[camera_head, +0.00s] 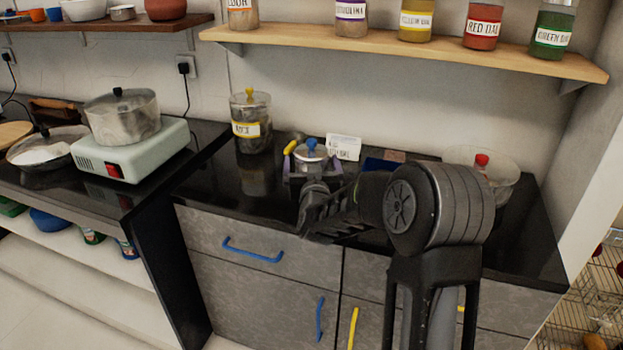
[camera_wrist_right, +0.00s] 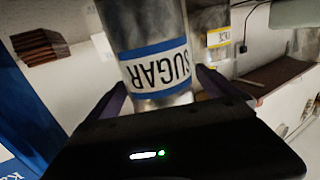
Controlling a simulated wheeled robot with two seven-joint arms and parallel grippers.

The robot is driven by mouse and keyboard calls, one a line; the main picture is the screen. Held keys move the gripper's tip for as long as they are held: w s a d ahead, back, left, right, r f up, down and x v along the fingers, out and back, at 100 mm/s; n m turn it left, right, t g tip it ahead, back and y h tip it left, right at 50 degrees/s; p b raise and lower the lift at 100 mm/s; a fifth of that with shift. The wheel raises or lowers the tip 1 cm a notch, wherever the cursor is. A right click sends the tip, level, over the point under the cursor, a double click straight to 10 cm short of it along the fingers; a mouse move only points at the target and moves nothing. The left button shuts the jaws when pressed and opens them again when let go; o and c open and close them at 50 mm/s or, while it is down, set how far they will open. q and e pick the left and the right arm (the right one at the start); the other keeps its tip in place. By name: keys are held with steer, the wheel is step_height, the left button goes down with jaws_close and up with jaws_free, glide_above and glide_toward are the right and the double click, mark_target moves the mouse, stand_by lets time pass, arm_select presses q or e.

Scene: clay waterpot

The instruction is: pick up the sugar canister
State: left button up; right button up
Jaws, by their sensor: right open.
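The sugar canister (camera_head: 311,155) stands on the black counter, a clear jar with a blue-knobbed lid. In the right wrist view it fills the top middle, and its white label with a blue band reads SUGAR, upside down (camera_wrist_right: 157,68). My right gripper (camera_head: 313,172) reaches over the counter from the front right. Its purple fingers are spread, one on each side of the canister, also in the right wrist view (camera_wrist_right: 160,82). I cannot tell whether they touch it. The gripper and wrist hide the canister's lower part in the head view. My left gripper is not in view.
A yellow-knobbed canister (camera_head: 251,130) stands to the left at the back. A white card (camera_head: 343,147) is just behind the sugar canister. A glass bowl (camera_head: 505,178) is at the right. A wooden shelf (camera_head: 390,41) with several jars hangs above the counter.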

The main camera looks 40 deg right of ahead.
steer(key=shift+c, duration=0.2)
jaws_close()
steer(key=shift+r, duration=0.2)
stand_by(0.8)
